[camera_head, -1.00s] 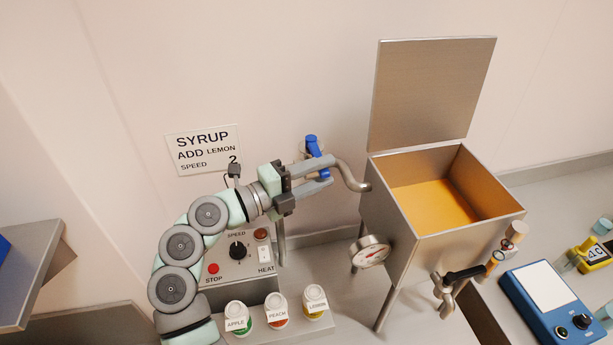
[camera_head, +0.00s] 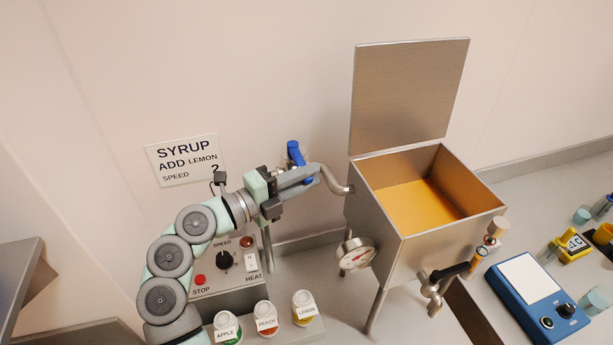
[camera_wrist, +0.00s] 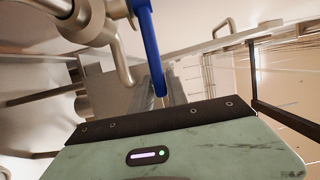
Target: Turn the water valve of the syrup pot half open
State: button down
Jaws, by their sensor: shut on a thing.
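The syrup pot (camera_head: 376,225) is a square steel hopper with its lid up and orange syrup inside. A steel water pipe (camera_head: 335,178) enters its left side. The blue water valve lever (camera_head: 293,150) stands on that pipe by the wall; it also shows in the wrist view (camera_wrist: 150,45), running down to my fingers. My gripper (camera_head: 312,176) reaches it from the left and is shut on the lever's lower part. The fingers hide the lever's end in the head view.
A control box with a speed knob (camera_head: 224,260) stands below my arm. Jars labelled apple, peach and lemon (camera_head: 304,306) stand in front. A gauge (camera_head: 356,254) and a black-handled outlet tap (camera_head: 450,271) are on the pot. A blue scale (camera_head: 540,290) is at right.

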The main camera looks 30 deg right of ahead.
jog(key=a, duration=0.1)
jog(key=w+a, duration=0.1)
jog(key=shift+a+b, duration=0.3)
jog(key=shift+a, duration=0.05)
jog(key=shift+w+a+b, duration=0.3)
jog(key=shift+w+a, duration=0.05)
jog(key=shift+a, duration=0.25)
jog(key=shift+w+a+b, duration=0.25)
jog(key=shift+w+a, duration=0.1)
jog(key=shift+a, duration=0.25)
